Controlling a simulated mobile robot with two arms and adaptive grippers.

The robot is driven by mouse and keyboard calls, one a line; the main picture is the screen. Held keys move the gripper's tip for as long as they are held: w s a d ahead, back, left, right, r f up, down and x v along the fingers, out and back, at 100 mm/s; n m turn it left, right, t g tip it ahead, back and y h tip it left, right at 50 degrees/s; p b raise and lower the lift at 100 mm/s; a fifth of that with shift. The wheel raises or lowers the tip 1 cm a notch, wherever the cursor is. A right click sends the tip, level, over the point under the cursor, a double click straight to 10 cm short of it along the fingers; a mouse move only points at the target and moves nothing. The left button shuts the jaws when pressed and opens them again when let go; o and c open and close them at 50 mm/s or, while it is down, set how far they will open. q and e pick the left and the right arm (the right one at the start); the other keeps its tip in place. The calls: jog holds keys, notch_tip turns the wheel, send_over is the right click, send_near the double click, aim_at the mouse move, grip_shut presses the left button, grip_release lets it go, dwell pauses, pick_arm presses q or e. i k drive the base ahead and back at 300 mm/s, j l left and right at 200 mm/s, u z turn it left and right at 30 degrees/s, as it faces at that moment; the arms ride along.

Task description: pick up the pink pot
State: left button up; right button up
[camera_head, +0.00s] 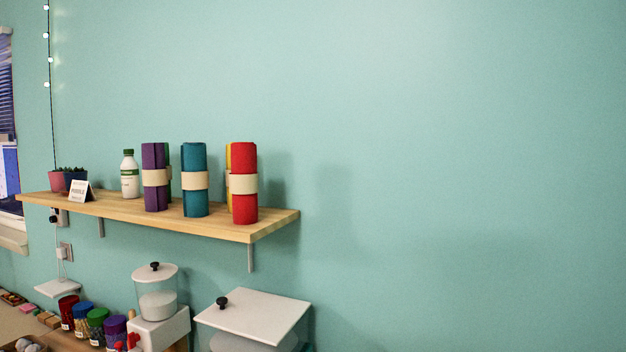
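The pink pot (56,181) stands at the far left end of the wooden wall shelf (250,229). It is small in the head view and holds a dark green plant. A dark blue pot (75,177) with a similar plant stands just to its right and hides part of it. A small white sign (81,191) leans in front of the pots. Neither of my grippers shows in the head view, so nothing is seen near the pot.
Right of the pots stand a white bottle with a green cap (129,175) and purple (154,177), teal (194,180) and red (243,183) fabric rolls. Below are jars (96,327), a lidded glass container (157,303) and a white-topped bin (253,316). The right wall is bare.

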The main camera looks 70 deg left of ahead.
aim_at(56, 179)
jog(key=u, duration=3.6)
jog(key=i+j, duration=0.2)
jog(key=j, duration=0.15)
jog(key=i+j+z, duration=0.15)
jog(key=j, duration=0.2)
jog(key=i+j, duration=0.2)
jog(key=j, duration=0.15)
jog(key=i+j+z, duration=0.1)
jog(key=j, duration=0.25)
jog(key=i+j+z, duration=0.1)
jog(key=i+j, duration=0.15)
jog(key=j, duration=0.15)
jog(key=i+j, duration=0.15)
jog(key=j, duration=0.25)
jog(key=i+j+z, duration=0.1)
jog(key=j, duration=0.3)
jog(key=i+j, duration=0.2)
jog(key=j, duration=0.2)
jog(key=z, duration=0.05)
